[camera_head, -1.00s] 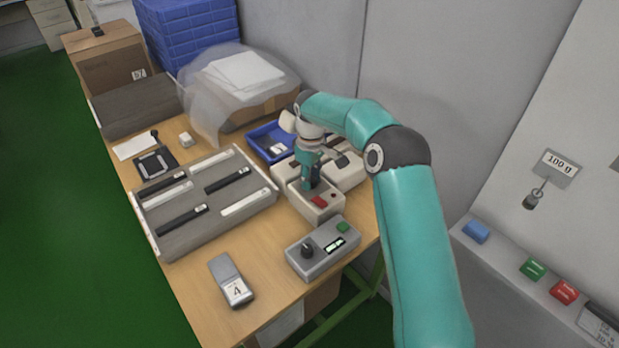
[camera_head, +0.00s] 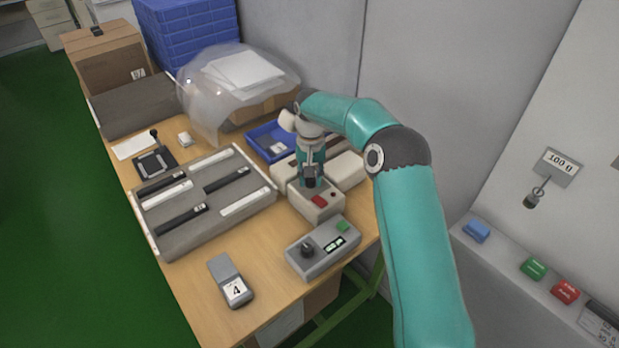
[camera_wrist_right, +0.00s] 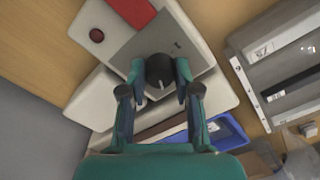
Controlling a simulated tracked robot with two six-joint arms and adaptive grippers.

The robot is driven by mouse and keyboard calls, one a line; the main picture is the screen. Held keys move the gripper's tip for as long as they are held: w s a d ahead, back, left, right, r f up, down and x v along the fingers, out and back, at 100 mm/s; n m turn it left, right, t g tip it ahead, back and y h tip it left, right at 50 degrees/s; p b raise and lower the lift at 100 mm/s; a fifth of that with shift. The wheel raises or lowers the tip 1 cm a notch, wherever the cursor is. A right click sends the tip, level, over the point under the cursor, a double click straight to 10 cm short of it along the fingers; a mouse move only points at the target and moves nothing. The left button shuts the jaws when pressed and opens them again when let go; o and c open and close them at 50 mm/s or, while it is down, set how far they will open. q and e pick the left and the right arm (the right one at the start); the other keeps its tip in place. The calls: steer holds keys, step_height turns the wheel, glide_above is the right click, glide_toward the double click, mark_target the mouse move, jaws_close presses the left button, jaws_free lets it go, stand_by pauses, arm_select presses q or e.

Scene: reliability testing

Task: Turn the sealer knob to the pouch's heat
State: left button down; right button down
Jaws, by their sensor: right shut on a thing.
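The sealer (camera_head: 316,203) is a cream machine with a red button on its front end, standing at the table's right side. Its knob (camera_wrist_right: 159,71) is round and black with a pale pointer line, set on a grey panel in the right wrist view. My right gripper (camera_wrist_right: 159,80) points down over the sealer and is shut on the knob, one finger on each side. In the head view my right gripper (camera_head: 311,178) hides the knob. No pouch can be told for certain. My left gripper is not in view.
A grey box with a dark knob and green button (camera_head: 322,248) stands in front of the sealer. A grey rack with black and white strips (camera_head: 165,240) lies left. A blue tray (camera_head: 256,142) sits behind. A small device marked 4 (camera_head: 228,272) lies at the front.

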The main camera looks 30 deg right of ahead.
steer(key=shift+m, duration=2)
steer(key=c, duration=0.8)
jaws_free()
steer(key=shift+r, duration=0.1)
step_height(320, 180, up, 12)
steer(key=shift+f, duration=0.1)
steer(key=shift+f, duration=0.1)
